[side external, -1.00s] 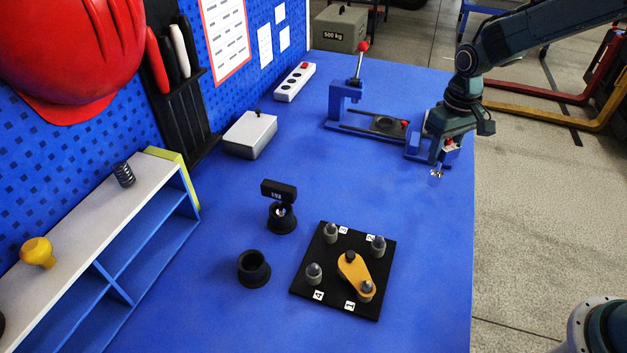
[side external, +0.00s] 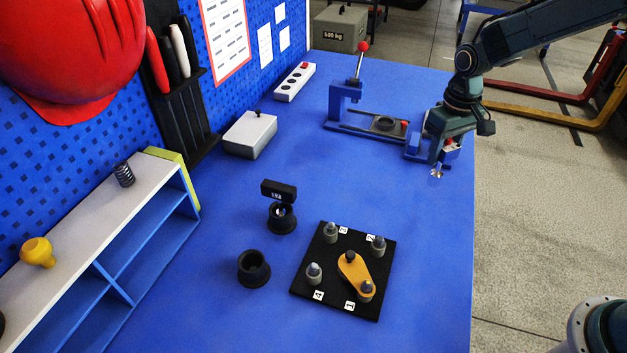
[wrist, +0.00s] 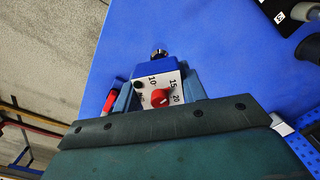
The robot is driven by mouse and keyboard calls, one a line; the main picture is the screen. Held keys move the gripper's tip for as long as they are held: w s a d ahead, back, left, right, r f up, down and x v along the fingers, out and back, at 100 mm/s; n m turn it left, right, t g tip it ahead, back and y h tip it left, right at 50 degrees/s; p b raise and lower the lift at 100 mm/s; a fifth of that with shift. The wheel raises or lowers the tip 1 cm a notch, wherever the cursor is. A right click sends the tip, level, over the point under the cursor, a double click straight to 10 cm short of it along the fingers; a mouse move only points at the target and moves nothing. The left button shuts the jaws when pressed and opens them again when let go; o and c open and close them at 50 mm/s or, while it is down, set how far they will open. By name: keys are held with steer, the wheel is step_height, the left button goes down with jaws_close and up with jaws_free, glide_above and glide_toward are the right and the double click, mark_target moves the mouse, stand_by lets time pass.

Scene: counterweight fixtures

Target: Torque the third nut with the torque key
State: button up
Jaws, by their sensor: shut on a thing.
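My gripper (side external: 441,158) is shut on the torque key (wrist: 157,71), a blue body with a white scale marked 10, 15, 20, a red pointer knob and a metal socket tip. In the side view the key's tip hangs above the table's right edge, far from the nuts. A black plate (side external: 337,308) holds several grey posts with nuts and number labels. The third nut (side external: 331,229) seems to be the back left one, beside a label that looks like 3. A yellow arm (side external: 352,272) lies over the front right post.
A blue fixture with a red-knobbed lever (side external: 345,93) stands beside my gripper. A grey box (side external: 250,134) and a shelf (side external: 110,215) are at left.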

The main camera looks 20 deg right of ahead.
steer(key=o, duration=0.7)
steer(key=c, duration=0.7)
steer(key=a+r+n, duration=0.3)
steer(key=a+n, duration=0.4)
steer(key=a, duration=0.6)
steer(key=a+r+n, duration=0.4)
steer(key=a+n, duration=0.4)
steer(key=a, duration=0.6)
steer(key=shift+s+n, duration=0.3)
steer(key=shift+s, duration=0.1)
